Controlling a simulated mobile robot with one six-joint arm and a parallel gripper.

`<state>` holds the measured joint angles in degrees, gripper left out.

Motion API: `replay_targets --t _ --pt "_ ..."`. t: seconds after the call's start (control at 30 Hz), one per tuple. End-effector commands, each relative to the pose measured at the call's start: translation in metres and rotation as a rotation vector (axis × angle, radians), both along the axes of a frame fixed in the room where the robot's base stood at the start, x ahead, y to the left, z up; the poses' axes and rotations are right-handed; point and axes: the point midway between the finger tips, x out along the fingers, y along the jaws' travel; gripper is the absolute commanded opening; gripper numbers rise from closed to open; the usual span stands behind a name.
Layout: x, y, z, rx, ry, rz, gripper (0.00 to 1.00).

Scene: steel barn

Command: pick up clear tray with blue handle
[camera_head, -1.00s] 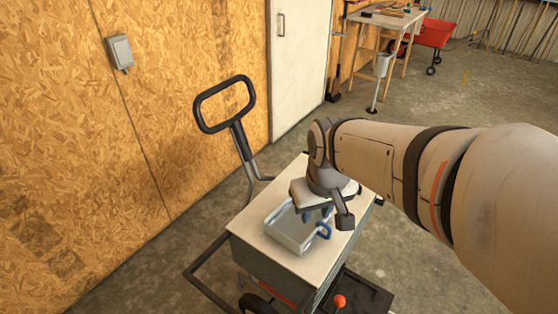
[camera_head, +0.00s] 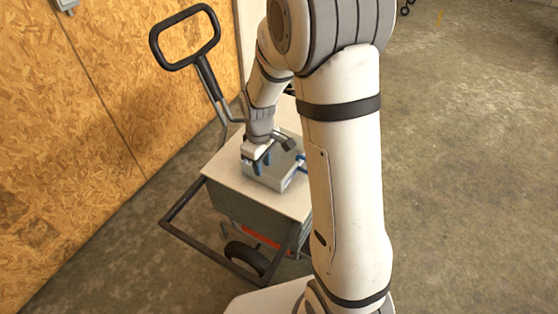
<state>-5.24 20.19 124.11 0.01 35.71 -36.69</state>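The clear tray (camera_head: 275,183) sits on the pale top of a cart. Its blue handle (camera_head: 301,157) is on the tray's right side, partly hidden behind my arm. My gripper (camera_head: 262,164) points down at the tray's left part, with its blue fingertips low over or inside the tray. Whether the fingertips touch the tray cannot be told. The gap between the fingers is too small in the picture to judge.
The cart top (camera_head: 230,185) has bare room left of and in front of the tray. A black loop handle (camera_head: 185,63) rises behind the cart. A chipboard wall (camera_head: 100,130) stands to the left. Concrete floor (camera_head: 470,170) is open to the right.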

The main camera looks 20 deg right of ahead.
Motion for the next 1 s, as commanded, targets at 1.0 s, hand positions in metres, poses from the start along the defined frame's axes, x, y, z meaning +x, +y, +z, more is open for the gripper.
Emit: replay_targets --t 1.0 --pt "-0.001 0.004 -0.048 0.000 0.000 0.001 0.00"
